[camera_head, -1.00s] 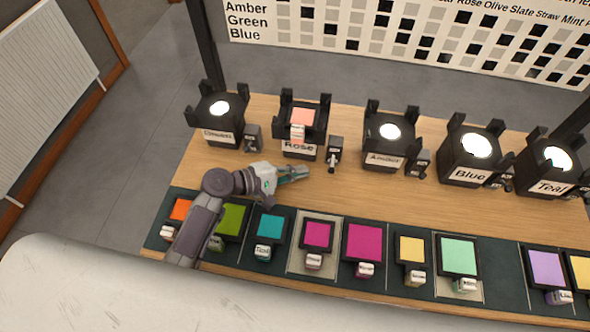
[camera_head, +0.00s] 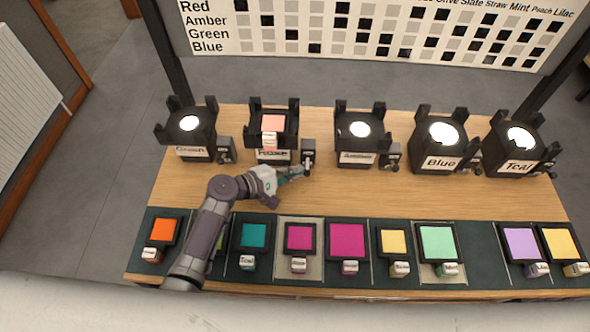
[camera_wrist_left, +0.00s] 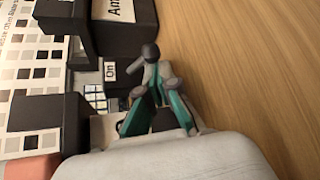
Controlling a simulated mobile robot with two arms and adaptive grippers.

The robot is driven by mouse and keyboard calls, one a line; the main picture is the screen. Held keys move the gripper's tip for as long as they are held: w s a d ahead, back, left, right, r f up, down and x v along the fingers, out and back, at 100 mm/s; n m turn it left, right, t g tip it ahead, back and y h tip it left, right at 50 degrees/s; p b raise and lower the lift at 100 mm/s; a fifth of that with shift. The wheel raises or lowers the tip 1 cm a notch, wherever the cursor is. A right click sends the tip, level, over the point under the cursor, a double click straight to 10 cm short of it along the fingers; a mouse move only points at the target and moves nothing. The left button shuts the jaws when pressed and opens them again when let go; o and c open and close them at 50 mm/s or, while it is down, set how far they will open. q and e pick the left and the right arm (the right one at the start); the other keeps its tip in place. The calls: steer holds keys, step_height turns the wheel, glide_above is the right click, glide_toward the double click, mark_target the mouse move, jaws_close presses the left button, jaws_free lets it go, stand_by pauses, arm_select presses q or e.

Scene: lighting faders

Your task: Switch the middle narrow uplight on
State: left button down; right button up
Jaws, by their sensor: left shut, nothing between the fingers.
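The uplight labelled Rose (camera_head: 274,132) stands second from left. A pink filter square covers its top, and no white glow shows there. Its small black switch box (camera_head: 308,152) is at its right side. In the left wrist view the box shows an "On" label (camera_wrist_left: 111,72) and a lever with a dark round knob (camera_wrist_left: 150,52). My left gripper (camera_head: 300,172) is shut and empty, its tips right at this lever; I cannot tell whether they touch. The fingers also show in the left wrist view (camera_wrist_left: 153,85). My right gripper is out of view.
Lit uplights labelled Amber (camera_head: 358,135), Blue (camera_head: 440,142) and Teal (camera_head: 518,147) stand to the right; another lit uplight (camera_head: 190,130) is at left. A row of colour filters lies on a dark strip (camera_head: 475,270) in front. Bare wood (camera_head: 440,200) lies between.

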arm_select(q)
steer(key=shift+s+r+n+g+p, duration=0.1)
steer(key=shift+r+n+g+p, duration=0.3)
steer(key=shift+p, duration=0.95)
steer(key=r+n+g+y+p, duration=0.1)
steer(key=p, duration=0.3)
steer(key=shift+s+r+g+p, duration=0.1)
steer(key=shift+s+g+p, duration=0.05)
steer(key=shift+g+p, duration=0.2)
steer(key=shift+r+p, duration=0.15)
steer(key=shift+p, duration=0.25)
steer(key=shift+r, duration=0.25)
steer(key=shift+p, duration=0.3)
steer(key=shift+r+p, duration=0.75)
steer(key=shift+d, duration=0.1)
steer(key=shift+r, duration=0.15)
